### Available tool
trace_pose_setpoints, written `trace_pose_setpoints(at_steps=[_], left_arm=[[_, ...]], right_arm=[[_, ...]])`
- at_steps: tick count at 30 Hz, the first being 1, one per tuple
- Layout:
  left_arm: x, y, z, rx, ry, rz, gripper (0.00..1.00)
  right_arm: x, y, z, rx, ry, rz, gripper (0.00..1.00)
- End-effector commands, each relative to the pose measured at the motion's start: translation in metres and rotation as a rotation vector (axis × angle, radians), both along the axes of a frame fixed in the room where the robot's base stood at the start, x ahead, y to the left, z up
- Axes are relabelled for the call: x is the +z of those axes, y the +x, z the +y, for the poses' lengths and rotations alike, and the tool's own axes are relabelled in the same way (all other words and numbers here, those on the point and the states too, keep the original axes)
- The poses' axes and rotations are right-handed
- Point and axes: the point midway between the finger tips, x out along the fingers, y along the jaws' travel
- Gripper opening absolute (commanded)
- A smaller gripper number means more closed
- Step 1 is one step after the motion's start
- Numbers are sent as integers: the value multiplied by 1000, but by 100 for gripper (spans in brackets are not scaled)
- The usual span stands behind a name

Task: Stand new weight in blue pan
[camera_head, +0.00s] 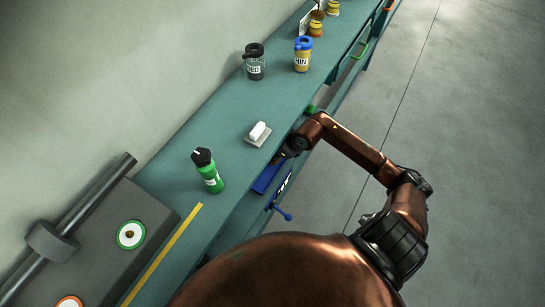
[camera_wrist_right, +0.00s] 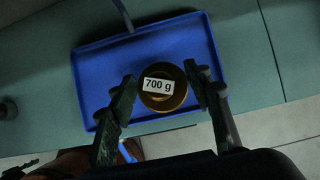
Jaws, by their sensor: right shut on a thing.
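The blue pan (camera_head: 267,180) hangs at the front edge of the teal bench in the head view. In the right wrist view the same pan (camera_wrist_right: 98,72) is a flat blue tray with a raised rim. A round brass weight (camera_wrist_right: 163,99) labelled "700 g" shows inside the pan's outline. My right gripper (camera_wrist_right: 160,76) is shut on the weight, one dark finger on each side. Whether the weight touches the pan floor cannot be told. In the head view my right gripper (camera_head: 292,148) is at the pan's far end; the weight is hidden there. My left gripper is out of view.
On the bench stand a green bottle (camera_head: 208,173), a white block (camera_head: 258,132), a dark jar (camera_head: 254,62) and a blue-lidded yellow jar (camera_head: 302,54). A grey fixture (camera_head: 95,235) is at lower left. Open floor (camera_head: 460,120) lies right.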

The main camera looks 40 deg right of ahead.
Motion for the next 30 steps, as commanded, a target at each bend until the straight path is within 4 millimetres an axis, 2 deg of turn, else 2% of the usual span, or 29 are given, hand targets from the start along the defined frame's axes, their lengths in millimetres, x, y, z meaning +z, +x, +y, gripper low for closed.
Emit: trace_pose_setpoints(at_steps=[6,15,16,23,30], left_arm=[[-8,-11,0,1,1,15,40],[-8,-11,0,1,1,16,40],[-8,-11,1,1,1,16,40],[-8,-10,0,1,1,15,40],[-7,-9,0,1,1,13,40]], right_arm=[[-28,0,0,-2,3,0,0],[-30,0,0,0,1,-3,0],[-31,-1,0,-1,0,1,47],[-31,-1,0,-1,0,1,63],[-30,-1,0,-1,0,1,63]])
